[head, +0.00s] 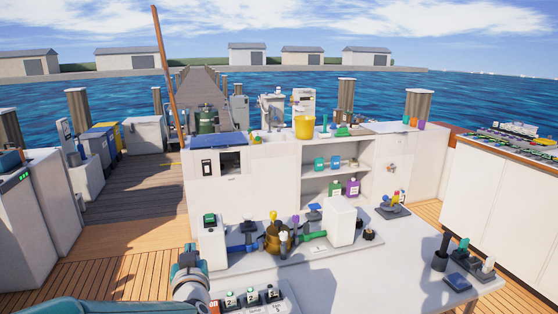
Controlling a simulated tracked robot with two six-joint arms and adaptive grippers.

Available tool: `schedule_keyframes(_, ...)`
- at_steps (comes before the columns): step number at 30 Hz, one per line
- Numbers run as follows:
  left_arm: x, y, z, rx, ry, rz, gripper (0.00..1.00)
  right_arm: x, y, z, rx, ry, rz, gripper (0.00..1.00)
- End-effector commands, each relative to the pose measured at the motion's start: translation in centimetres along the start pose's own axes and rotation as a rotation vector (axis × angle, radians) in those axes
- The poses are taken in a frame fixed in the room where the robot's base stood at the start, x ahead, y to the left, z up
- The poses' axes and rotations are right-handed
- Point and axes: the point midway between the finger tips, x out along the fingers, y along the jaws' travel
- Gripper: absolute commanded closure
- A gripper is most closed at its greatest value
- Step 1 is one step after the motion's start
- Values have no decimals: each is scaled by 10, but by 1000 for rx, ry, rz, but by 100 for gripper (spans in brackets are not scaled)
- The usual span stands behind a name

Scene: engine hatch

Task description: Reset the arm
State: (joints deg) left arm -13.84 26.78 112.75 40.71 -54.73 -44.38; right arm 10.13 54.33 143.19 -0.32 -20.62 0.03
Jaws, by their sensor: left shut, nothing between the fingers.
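My left gripper (188,262) is in the lower left of the head view, at the end of my teal arm, which comes in from the bottom left corner. It is shut and empty, raised in front of the left end of the white bench. It appears just left of a white unit with a green-topped switch (210,219) and behind a panel of numbered switches (250,297). What it touches, if anything, cannot be told. My right gripper does not show.
Pipework with a brass-coloured body (277,238) and a white box (341,220) stand on the bench. A white shelf cabinet (290,184) with a yellow bucket (304,127) is behind. A small blue item (456,281) lies at right. The front bench surface (370,285) is mostly clear.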

Motion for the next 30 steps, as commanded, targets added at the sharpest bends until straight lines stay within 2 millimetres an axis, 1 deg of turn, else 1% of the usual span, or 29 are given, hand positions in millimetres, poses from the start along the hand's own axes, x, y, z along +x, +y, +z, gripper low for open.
schedule_keyframes(1,6,-10,5,6,-19,-21,100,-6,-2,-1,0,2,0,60)
schedule_keyframes(5,14,-24,32,27,-71,-48,100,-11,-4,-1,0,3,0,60)
schedule_keyframes(8,17,-33,57,55,-119,-59,100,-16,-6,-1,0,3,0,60)
schedule_keyframes(11,18,-41,87,91,-178,-57,100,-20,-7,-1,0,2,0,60)
schedule_keyframes(13,16,-46,110,119,-223,-48,100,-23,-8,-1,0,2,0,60)
schedule_keyframes(15,11,-48,140,143,-285,-24,100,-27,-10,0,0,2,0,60)
schedule_keyframes(16,8,-50,152,153,-310,-15,100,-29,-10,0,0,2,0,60)
schedule_keyframes(17,4,-51,167,160,-345,0,100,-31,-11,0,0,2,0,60)
schedule_keyframes(18,-4,-52,188,167,-394,22,100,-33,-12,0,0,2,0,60)
schedule_keyframes(19,-10,-52,203,173,-428,39,100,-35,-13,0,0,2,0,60)
schedule_keyframes(20,-20,-53,224,172,-479,63,100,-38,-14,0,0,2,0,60)
schedule_keyframes(21,-33,-53,248,171,-544,94,100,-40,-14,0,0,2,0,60)
schedule_keyframes(22,-46,-52,267,166,-597,121,100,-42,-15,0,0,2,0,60)
schedule_keyframes(23,-61,-51,286,157,-654,148,100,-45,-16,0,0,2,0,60)
schedule_keyframes(24,-81,-49,309,142,-728,185,100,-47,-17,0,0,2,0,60)
schedule_keyframes(26,-116,-46,340,113,-844,238,100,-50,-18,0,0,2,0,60)
schedule_keyframes(27,-141,-42,358,88,-921,272,100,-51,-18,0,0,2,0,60)
schedule_keyframes(29,-177,-37,378,52,-1032,319,100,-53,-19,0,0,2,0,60)
schedule_keyframes(30,-202,-34,389,27,-1104,345,100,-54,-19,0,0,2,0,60)
